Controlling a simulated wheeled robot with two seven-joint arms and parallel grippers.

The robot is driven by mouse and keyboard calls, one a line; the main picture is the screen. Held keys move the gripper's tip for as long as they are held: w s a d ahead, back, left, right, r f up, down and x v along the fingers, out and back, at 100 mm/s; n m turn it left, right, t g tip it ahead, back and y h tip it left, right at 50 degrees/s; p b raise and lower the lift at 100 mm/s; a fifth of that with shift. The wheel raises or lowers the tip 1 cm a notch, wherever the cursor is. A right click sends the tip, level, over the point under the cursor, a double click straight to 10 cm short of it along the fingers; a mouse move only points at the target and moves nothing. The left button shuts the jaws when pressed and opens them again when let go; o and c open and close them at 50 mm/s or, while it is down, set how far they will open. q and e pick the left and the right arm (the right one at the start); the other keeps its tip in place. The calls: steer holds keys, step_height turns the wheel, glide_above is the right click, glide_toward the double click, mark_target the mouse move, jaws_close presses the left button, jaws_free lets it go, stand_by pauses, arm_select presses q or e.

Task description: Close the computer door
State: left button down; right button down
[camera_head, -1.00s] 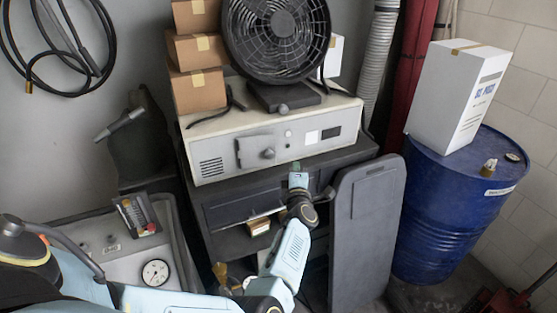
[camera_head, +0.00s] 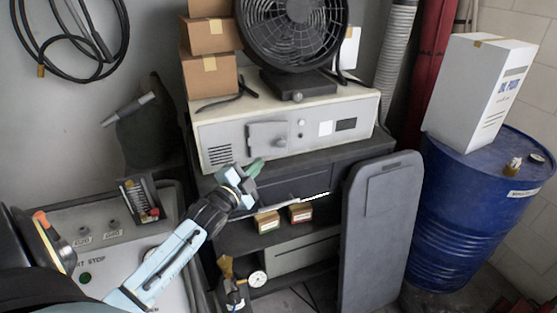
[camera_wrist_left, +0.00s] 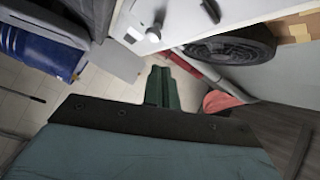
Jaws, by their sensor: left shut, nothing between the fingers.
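The computer door (camera_head: 378,235) is a tall dark grey panel with rounded corners and a recessed rectangle near its top. It stands open at the right side of the dark cabinet (camera_head: 345,158), whose shelves show. My left gripper (camera_head: 256,167) is shut and empty, with green fingertips in front of the cabinet's upper edge, just below the beige unit (camera_head: 228,138). It is left of the door and apart from it. In the left wrist view, its green fingers (camera_wrist_left: 162,90) are together, and a grey panel that looks like the door (camera_wrist_left: 113,62) is at upper left. My right gripper is not in view.
A black fan (camera_head: 292,40) and cardboard boxes (camera_head: 210,77) stand on the beige unit. Small boxes (camera_head: 300,212) sit on a cabinet shelf. A blue barrel (camera_head: 455,220) with a white box (camera_head: 478,90) stands right of the door. A control panel (camera_head: 110,240) is at lower left.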

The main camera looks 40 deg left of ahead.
arm_select(q)
steer(key=s+d+m+h, duration=0.2)
steer(key=m, duration=0.4)
glide_toward(286, 144)
steer(key=w+d, duration=0.2)
steer(key=d, duration=0.1)
steer(key=shift+m+g, duration=0.4)
steer(key=shift+w+a+r, duration=0.2)
steer(key=shift+w+a, duration=0.6)
steer(key=shift+w, duration=0.15)
steer(key=shift+w+a+r, duration=0.15)
steer(key=shift+w+a, duration=0.6)
steer(key=shift+w, duration=0.25)
